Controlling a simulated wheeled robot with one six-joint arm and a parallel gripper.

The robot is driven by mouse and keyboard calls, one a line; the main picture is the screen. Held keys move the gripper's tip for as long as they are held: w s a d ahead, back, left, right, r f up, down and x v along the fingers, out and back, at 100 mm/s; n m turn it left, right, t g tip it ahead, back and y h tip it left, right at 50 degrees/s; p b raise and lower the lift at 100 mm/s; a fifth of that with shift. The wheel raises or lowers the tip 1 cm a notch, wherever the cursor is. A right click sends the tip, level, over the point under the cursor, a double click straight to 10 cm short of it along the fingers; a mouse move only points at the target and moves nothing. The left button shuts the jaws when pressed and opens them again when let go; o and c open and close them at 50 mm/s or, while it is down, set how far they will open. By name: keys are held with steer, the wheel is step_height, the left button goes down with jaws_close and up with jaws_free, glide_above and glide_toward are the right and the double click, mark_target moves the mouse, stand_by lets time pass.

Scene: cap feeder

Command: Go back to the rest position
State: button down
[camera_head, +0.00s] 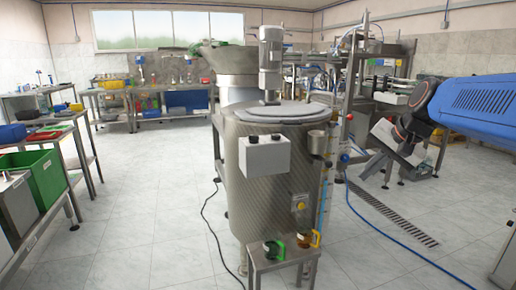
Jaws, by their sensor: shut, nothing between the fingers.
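My arm, with a blue link, comes in from the right edge. My gripper (374,168) is at its end, to the right of the large steel tank (262,195) and in front of the machinery behind. It is shut and empty, apart from the tank. The fingers are small and partly lost against the background.
The cylindrical tank with a motor (271,55) on its lid stands in the middle. A small stand (282,262) with green and orange handled items is before it. Left are tables with a green crate (40,180). A blue hose (400,250) and a drain grate (390,210) cross the right floor.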

steer(key=s+a+f+n+h, duration=0.1)
steer(key=s+f+n, duration=0.3)
steer(key=s+f, duration=0.4)
steer(key=s+a+f+n+g+h, duration=0.1)
steer(key=s+f+n, duration=0.3)
steer(key=s+f, duration=0.5)
steer(key=s, duration=0.8)
steer(key=shift+s+f+h, duration=0.15)
steer(key=shift+f+h, duration=0.15)
steer(key=shift+h, duration=0.1)
